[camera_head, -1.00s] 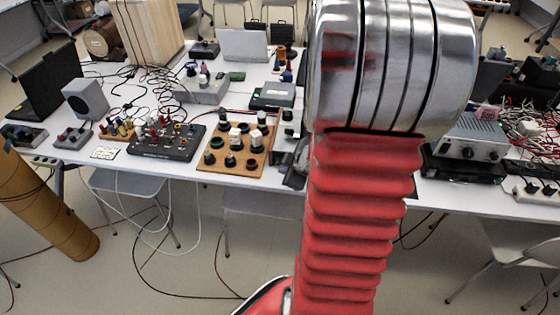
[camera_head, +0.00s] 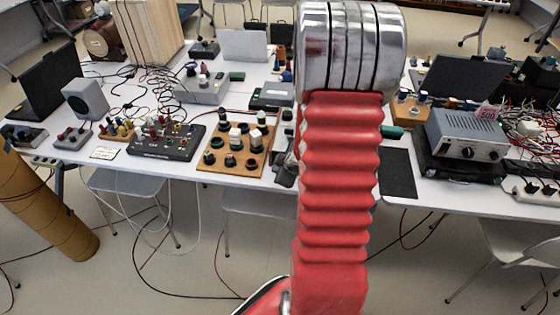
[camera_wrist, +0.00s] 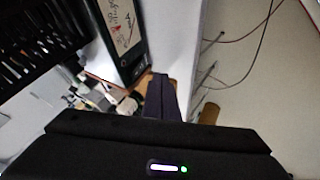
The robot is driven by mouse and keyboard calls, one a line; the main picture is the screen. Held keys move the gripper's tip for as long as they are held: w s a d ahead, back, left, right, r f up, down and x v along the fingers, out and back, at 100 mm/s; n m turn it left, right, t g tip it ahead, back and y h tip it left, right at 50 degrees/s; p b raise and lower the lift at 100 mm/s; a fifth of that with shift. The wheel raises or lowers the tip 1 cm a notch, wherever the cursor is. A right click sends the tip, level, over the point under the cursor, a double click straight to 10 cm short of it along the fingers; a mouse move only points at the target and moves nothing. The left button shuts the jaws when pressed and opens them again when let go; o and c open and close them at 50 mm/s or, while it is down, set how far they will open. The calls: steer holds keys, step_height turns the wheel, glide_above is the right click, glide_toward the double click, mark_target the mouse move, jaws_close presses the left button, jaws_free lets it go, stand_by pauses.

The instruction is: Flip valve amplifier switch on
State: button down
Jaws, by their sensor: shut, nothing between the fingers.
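I cannot tell for sure which device is the valve amplifier. One candidate is a wooden board (camera_head: 209,166) with several dark round bases and white-topped parts, left of my arm on the table. Another is a grey metal box (camera_head: 462,130) with front knobs and a pink tag, right of my arm. I cannot make out an on switch on either. My gripper (camera_wrist: 162,97) shows in the wrist view as dark, closed fingers with nothing held, pointing toward the table's edge. In the head view my red-sleeved arm hides it.
The white table (camera_head: 425,207) runs across the head view. A black control panel (camera_head: 168,143) stands left of the wooden board. A black mat (camera_head: 398,174) lies right of my arm. In the wrist view a black-framed panel with red writing (camera_wrist: 122,25) is near the fingers.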

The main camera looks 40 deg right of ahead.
steer(key=shift+w+d+r, duration=0.2)
steer(key=shift+w+d, duration=0.7)
steer(key=shift+d, duration=0.3)
steer(key=shift+w+d+r, duration=0.15)
steer(key=shift+d, duration=0.05)
steer(key=shift+r, duration=0.15)
steer(key=shift+r, duration=0.65)
steer(key=shift+a, duration=0.1)
steer(key=v, duration=1.2)
steer(key=shift+a, duration=0.4)
